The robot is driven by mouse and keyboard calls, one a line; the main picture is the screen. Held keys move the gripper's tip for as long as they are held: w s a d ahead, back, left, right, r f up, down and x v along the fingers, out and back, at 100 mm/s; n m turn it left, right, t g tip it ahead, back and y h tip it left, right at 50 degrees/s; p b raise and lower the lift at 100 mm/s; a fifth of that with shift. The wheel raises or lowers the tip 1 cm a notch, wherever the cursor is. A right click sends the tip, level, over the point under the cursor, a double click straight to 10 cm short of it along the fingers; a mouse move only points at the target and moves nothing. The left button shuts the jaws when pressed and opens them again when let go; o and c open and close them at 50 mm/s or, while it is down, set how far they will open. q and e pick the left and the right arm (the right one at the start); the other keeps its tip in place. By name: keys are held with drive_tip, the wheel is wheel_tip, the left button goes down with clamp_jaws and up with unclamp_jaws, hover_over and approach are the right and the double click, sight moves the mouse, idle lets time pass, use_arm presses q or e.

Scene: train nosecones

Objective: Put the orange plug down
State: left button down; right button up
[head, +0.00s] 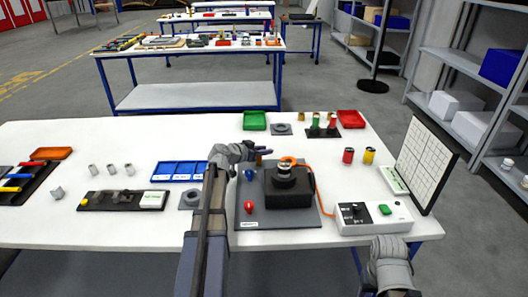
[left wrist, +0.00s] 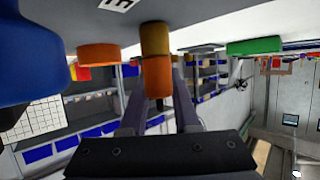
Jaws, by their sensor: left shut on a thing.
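The orange plug (left wrist: 157,76), a short cylinder with a brownish-yellow end, is between the fingers of my left gripper (left wrist: 160,100), which is shut on it. The brownish end points towards the grey surface at the top of the left wrist view; I cannot tell whether they touch. In the head view my left gripper (head: 266,149) is over the back left part of the grey board (head: 275,219), and the plug (head: 259,160) shows small and partly hidden below it. My right arm shows at the bottom right, with no fingers visible.
A black block (head: 290,190) with an orange cable stands on the board, close right of my gripper. A blue knob (head: 249,175) and a red one (head: 249,207) are left of it. A control box (head: 370,217) is at right, a blue tray (head: 180,171) at left, a green tray (head: 255,121) behind.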

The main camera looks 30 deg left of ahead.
use_arm(q)
drive_tip(key=c, duration=0.7)
unclamp_jaws()
drive_tip(key=shift+o, duration=0.2)
drive_tip(key=shift+s+r+p, duration=0.15)
drive_tip(key=shift+r+p, duration=0.1)
drive_tip(key=shift+p, duration=0.15)
drive_tip(key=p+v, duration=0.4)
drive_tip(key=v, duration=0.7)
drive_tip(key=shift+s+a, duration=0.15)
drive_tip(key=shift+s, duration=0.2)
